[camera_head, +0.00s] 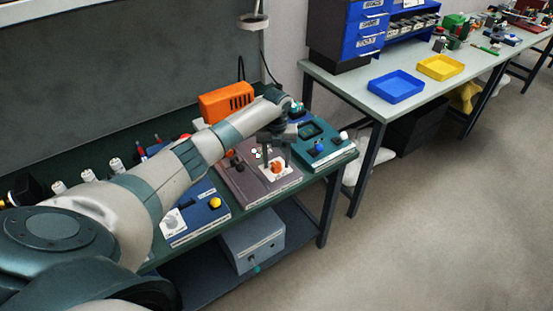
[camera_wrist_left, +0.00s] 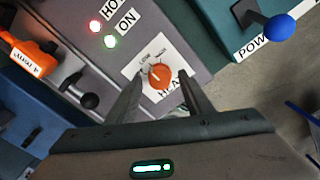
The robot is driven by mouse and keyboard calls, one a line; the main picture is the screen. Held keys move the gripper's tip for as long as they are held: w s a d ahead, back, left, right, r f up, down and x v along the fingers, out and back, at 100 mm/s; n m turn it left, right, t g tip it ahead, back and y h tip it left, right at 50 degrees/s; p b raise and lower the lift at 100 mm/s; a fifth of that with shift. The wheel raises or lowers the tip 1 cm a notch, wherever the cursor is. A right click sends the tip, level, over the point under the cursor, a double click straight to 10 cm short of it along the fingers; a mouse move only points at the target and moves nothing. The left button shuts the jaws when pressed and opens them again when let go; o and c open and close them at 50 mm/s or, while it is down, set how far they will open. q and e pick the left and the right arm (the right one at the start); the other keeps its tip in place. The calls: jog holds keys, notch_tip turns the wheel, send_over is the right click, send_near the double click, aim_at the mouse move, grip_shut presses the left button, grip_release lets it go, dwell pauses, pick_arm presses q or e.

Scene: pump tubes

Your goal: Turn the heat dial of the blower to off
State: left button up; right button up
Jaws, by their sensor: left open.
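The heat dial (camera_wrist_left: 160,76) is an orange knob on a white plate marked LOW, HIGH and HEAT. The word OFF cannot be read, and the dial's exact setting is unclear. The dial also shows in the head view (camera_head: 277,167), on the blower's brownish-grey panel (camera_head: 238,181). Next to it in the left wrist view are a red lamp (camera_wrist_left: 96,26) and a green lamp (camera_wrist_left: 110,41) marked ON. My left gripper (camera_wrist_left: 160,92) is open, pointing down at the dial, with one finger on each side. Contact with the dial cannot be told. My right gripper is not in view.
A teal box with a blue-knobbed lever (camera_wrist_left: 279,28) stands right of the panel. A black knob (camera_wrist_left: 90,101) is on the panel's left part. A blue box with a yellow button (camera_head: 215,203) stands nearer, and an orange vented box (camera_head: 226,101) behind.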

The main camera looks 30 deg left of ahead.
pick_arm(q)
jog(key=shift+f, duration=0.1)
jog(key=c, duration=1.1)
jog(key=shift+o, duration=0.2)
jog(key=shift+n, duration=0.3)
jog(key=n+p, duration=0.2)
jog(key=n, duration=0.2)
jog(key=shift+r, duration=0.2)
jog(key=n+p, duration=0.1)
jog(key=n, duration=0.3)
jog(key=shift+w+p, duration=0.1)
jog(key=shift+p, duration=0.2)
jog(key=shift+n, duration=0.3)
jog(key=shift+a, duration=0.1)
jog(key=o, duration=1.1)
jog(key=shift+f, duration=0.1)
jog(key=shift+c, duration=0.2)
